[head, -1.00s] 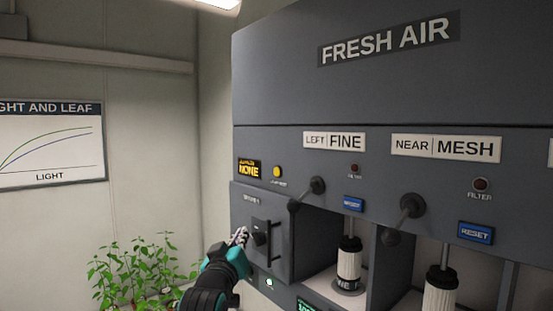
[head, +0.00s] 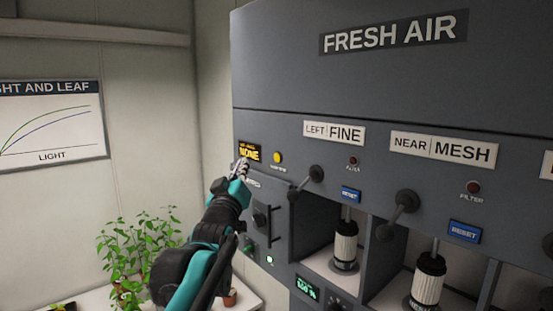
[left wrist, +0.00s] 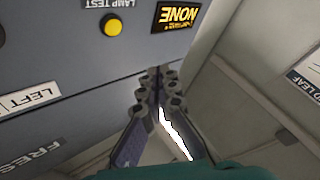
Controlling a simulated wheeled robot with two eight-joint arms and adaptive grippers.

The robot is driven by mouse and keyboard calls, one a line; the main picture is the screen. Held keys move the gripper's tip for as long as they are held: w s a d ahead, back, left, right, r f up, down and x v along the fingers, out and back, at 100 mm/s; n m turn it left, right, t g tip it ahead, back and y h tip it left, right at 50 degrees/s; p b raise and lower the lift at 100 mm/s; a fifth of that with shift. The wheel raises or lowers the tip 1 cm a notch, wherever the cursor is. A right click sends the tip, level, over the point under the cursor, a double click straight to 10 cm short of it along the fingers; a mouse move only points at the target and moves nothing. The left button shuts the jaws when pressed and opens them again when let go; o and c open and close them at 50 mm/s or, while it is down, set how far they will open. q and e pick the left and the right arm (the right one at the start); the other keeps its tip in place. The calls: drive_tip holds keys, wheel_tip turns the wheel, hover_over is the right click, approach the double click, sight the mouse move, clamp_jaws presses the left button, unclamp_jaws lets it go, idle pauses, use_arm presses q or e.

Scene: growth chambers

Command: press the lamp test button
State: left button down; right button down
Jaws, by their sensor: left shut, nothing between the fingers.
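The lamp test button is a round yellow button (head: 277,157) on the grey fresh air panel, right of a small display reading NONE (head: 249,152). In the left wrist view the yellow button (left wrist: 113,24) shows at the upper left, beside its upside-down LAMP TEST label (left wrist: 112,4). My left gripper (head: 242,166) is shut and empty, just below the display and to the left of the button. In the left wrist view its closed fingers (left wrist: 160,82) are apart from the button, which is up and to the left of them. My right gripper is not in view.
Black knob levers (head: 315,173) stick out right of the button. Blue RESET buttons (head: 350,194) and filter cylinders (head: 345,245) in open bays are further right. Potted plants (head: 135,255) stand at lower left. A chart (head: 52,122) hangs on the wall.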

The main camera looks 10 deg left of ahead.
sight(277, 158)
use_arm(q)
drive_tip(key=w+d, duration=0.5)
drive_tip(key=w, duration=0.1)
drive_tip(key=shift+w, duration=0.3)
drive_tip(key=shift+d, duration=0.15)
idle(1.2)
drive_tip(key=shift+w+d, duration=0.2)
drive_tip(key=shift+w, duration=0.15)
drive_tip(key=shift+w+d+p, duration=0.2)
drive_tip(key=shift+w+p, duration=0.05)
drive_tip(key=shift+p, duration=0.1)
idle(0.5)
drive_tip(key=shift+s+a, duration=0.1)
drive_tip(key=shift+s, duration=0.05)
idle(0.3)
drive_tip(key=shift+s+a, duration=0.4)
drive_tip(key=shift+s, duration=0.15)
